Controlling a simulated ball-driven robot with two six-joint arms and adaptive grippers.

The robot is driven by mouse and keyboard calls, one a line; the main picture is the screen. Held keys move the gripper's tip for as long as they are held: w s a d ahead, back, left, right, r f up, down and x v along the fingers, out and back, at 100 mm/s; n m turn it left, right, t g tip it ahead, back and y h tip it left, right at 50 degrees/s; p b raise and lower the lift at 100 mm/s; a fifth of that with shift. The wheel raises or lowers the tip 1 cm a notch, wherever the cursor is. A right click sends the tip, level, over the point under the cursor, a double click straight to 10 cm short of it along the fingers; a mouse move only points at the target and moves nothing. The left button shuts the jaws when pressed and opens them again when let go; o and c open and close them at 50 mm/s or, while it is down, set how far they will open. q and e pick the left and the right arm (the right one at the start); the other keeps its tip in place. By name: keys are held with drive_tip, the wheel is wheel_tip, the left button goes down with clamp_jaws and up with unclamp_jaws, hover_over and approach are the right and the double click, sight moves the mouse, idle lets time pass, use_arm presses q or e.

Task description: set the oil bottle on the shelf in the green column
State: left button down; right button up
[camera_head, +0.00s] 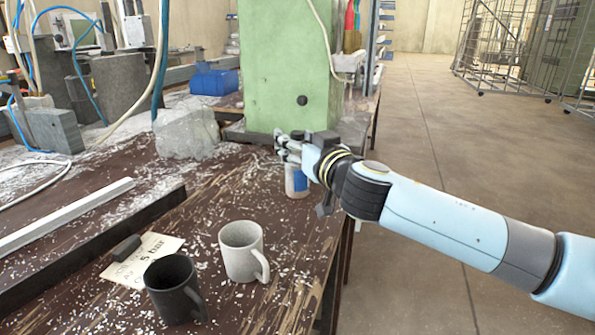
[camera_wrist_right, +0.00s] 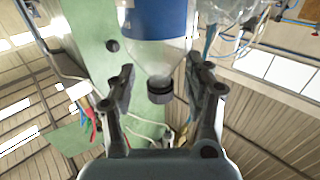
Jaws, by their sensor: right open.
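The oil bottle (camera_head: 297,183), with a blue label, stands on the brown bench in front of the green column (camera_head: 284,65); my right gripper hides its top. In the right wrist view the clear bottle (camera_wrist_right: 155,18) shows its blue label and dark cap. My right gripper (camera_head: 282,146) is open at the bottle's upper part. In the wrist view its fingers (camera_wrist_right: 160,68) are apart on either side of the neck and cap; I cannot tell whether they touch. The column also shows in the wrist view (camera_wrist_right: 108,70). I cannot make out a shelf in it. My left gripper is not in view.
A white mug (camera_head: 242,250) and a black mug (camera_head: 173,290) stand at the bench's front. A pale metal profile (camera_head: 65,215) lies to the left. A clear plastic bag (camera_head: 187,133) sits left of the bottle. Open floor (camera_head: 440,120) lies right of the bench.

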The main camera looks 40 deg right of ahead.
clamp_jaws()
idle(0.7)
